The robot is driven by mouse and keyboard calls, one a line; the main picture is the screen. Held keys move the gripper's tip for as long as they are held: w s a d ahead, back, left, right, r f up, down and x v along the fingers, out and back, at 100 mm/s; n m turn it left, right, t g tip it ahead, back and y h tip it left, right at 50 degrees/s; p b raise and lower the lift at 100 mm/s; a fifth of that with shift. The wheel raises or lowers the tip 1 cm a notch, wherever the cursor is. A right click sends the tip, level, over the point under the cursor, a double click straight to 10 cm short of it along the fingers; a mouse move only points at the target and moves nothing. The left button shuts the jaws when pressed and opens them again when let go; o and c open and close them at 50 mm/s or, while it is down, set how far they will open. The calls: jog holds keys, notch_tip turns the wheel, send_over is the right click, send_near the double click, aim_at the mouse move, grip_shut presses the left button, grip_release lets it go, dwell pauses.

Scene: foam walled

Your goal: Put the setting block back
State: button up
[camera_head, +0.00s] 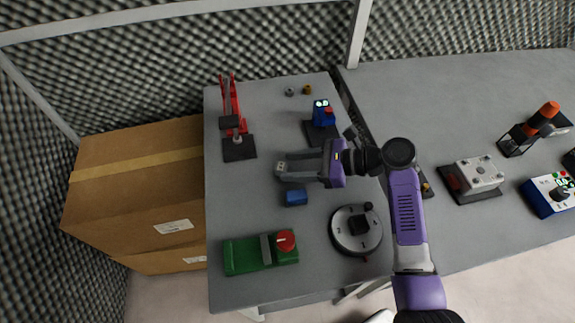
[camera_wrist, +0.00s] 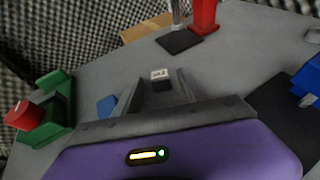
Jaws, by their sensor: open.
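My gripper (camera_head: 290,168) is open over the middle of the left table and points left. In the wrist view its two grey fingers (camera_wrist: 160,95) stand apart, with a small dark block with a pale marked face (camera_wrist: 159,75) between or just beyond their tips. This looks like the setting block; I cannot tell whether the fingers touch it. A small blue block (camera_head: 296,197) lies on the table just below the gripper in the head view. It also shows at the left of the fingers in the wrist view (camera_wrist: 107,105).
A green fixture with a red knob (camera_head: 262,253) and a round grey device (camera_head: 355,229) stand nearer. A red stand (camera_head: 233,122) and a blue device (camera_head: 322,114) stand at the back. Cardboard boxes (camera_head: 140,180) are beside the table. The right table (camera_head: 440,100) holds other devices.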

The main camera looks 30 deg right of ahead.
jog(key=v, duration=1)
jog(key=shift+f, duration=0.1)
